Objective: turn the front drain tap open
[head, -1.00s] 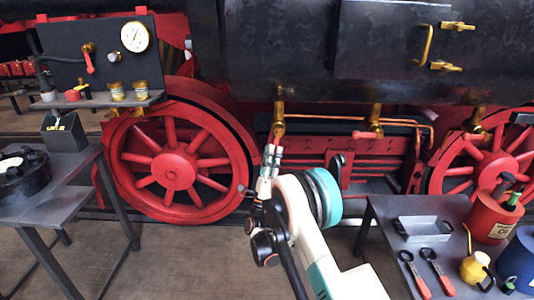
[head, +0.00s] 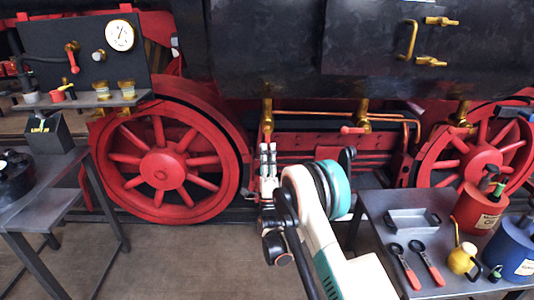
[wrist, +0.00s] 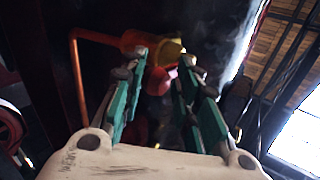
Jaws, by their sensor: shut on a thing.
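Brass drain taps hang along the engine's lower side in the head view. The left tap (head: 267,116) is directly above my gripper (head: 268,147). In the wrist view, the brass tap body (wrist: 172,47) and its red handle (wrist: 158,81) show at my gripper's fingertips (wrist: 166,64). My gripper is shut on this handle, whose exact angle is mostly hidden by the fingers. The middle tap (head: 363,116) has its red handle (head: 353,130) pointing sideways to the left. A right tap (head: 460,113) stands by the right wheel.
A red spoked wheel (head: 162,168) is left of my gripper. A grey table (head: 378,208) at right bears a tray (head: 413,220), red-handled wrenches (head: 425,262) and cans. Another table (head: 65,168) stands at left. Copper pipe (head: 335,114) runs beside the taps.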

